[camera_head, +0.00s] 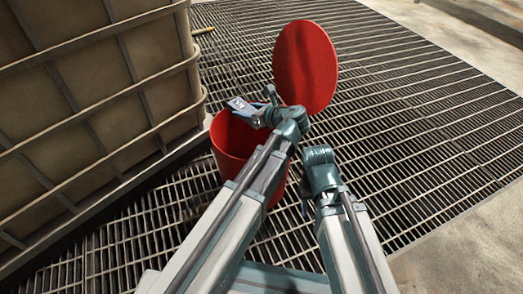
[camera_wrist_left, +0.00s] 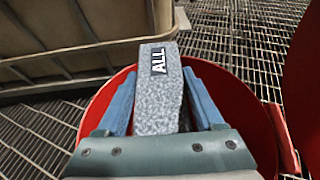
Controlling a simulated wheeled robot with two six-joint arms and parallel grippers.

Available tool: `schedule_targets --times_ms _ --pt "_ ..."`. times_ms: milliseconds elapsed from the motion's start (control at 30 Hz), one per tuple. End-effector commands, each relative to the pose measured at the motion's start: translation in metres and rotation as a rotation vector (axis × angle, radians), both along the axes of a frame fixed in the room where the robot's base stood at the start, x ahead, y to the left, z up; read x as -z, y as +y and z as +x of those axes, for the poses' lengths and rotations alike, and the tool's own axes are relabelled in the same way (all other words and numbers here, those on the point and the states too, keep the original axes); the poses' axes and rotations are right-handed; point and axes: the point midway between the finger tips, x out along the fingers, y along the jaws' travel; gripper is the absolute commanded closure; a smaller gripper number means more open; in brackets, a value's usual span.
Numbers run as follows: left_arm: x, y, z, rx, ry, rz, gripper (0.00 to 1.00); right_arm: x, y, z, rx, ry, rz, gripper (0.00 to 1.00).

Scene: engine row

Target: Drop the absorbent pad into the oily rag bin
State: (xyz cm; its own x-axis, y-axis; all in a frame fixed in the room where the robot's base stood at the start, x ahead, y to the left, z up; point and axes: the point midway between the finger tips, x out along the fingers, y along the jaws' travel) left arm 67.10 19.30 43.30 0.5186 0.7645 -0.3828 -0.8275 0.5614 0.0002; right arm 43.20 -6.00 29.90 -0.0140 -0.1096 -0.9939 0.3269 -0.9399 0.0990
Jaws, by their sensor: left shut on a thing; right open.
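The absorbent pad is a grey speckled block with a black label reading "ALL" (camera_wrist_left: 155,95). My left gripper (camera_wrist_left: 160,112) is shut on it, with a blue finger on each side. In the head view the pad (camera_head: 239,103) shows small at the tip of my left gripper (camera_head: 250,112), over the bin's opening. The oily rag bin (camera_head: 229,142) is a red round bin with its red lid (camera_head: 305,65) standing open. In the left wrist view the bin's red wall (camera_wrist_left: 93,112) is below and around the pad. My right gripper's fingers do not show.
A large caged tan container (camera_head: 85,95) stands close on the left of the bin. Metal floor grating (camera_head: 410,120) spreads around the bin and is clear to the right. A concrete edge (camera_head: 470,245) lies at lower right.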

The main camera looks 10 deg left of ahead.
Motion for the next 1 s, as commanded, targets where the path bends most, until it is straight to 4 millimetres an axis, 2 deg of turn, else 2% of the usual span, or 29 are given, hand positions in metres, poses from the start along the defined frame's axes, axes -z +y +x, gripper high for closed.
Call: schedule_targets --times_ms 267,300,433,767,1000 --pt "0.002 0.0 0.0 0.0 0.0 0.0 0.84 0.002 0.0 0.0 0.0 0.0 0.0 0.5" --pt "0.002 0.0 0.0 0.0 0.0 0.0 0.26 0.002 0.0 0.0 0.0 0.0 0.0 0.5" --pt "0.002 0.0 0.0 0.0 0.0 0.0 0.02 0.002 0.0 0.0 0.0 0.0 0.0 0.5" --pt "0.001 0.0 -0.001 0.0 0.0 0.0 0.0 0.001 0.0 0.0 0.0 0.0 0.0 0.5" --pt "-0.008 -0.001 -0.007 -0.002 0.0 0.0 0.0 -0.008 0.0 0.0 0.0 0.0 0.0 0.5"
